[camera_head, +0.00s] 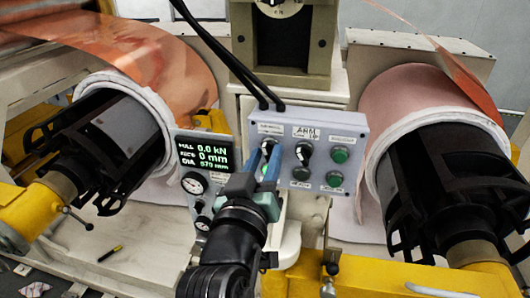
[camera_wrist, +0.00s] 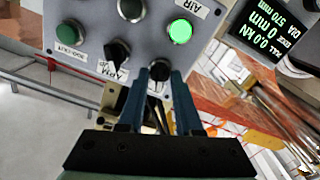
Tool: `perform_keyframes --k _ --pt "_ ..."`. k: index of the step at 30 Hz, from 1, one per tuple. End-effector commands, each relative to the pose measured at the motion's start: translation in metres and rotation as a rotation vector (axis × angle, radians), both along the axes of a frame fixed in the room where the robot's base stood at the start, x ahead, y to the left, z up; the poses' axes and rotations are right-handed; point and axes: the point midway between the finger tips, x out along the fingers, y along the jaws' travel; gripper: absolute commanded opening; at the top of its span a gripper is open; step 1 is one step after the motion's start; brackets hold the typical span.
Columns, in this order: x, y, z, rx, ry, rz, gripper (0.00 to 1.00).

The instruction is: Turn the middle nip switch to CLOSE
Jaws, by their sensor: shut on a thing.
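A grey control box (camera_head: 345,127) carries two black rotary switches, lamps and buttons. My gripper (camera_head: 264,158) reaches up to its left switch (camera_head: 268,144), whose label is too small to read. In the wrist view, my gripper (camera_wrist: 160,75) has its two blue fingers on either side of this switch (camera_wrist: 160,68), shut on its knob. Its exact pointer position is partly hidden by the fingers. The other switch (camera_head: 304,152), under an ARM label, stands free to the right; it also shows in the wrist view (camera_wrist: 118,52).
A lit green lamp (camera_wrist: 180,31) is beside the held switch. Green buttons (camera_head: 340,155) sit on the box's right side. A display panel (camera_head: 205,155) reading 0.0 kN and 0 mm is close on the left. Copper rolls (camera_head: 150,60) flank the box.

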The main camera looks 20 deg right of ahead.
Motion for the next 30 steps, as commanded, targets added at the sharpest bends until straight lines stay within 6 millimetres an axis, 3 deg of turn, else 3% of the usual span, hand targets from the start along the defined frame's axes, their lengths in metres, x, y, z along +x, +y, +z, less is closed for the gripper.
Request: perform_keyframes --k 12,28,29,30 --pt "0.0001 0.0001 -0.0009 -0.144 0.101 0.000 0.00" --pt "0.0000 0.0001 -0.0013 -0.162 0.112 0.000 0.00" --pt "0.0000 0.0000 -0.0014 -0.161 0.113 0.000 0.39" --pt "0.0000 0.0001 -0.0013 -0.161 0.113 0.000 0.41"
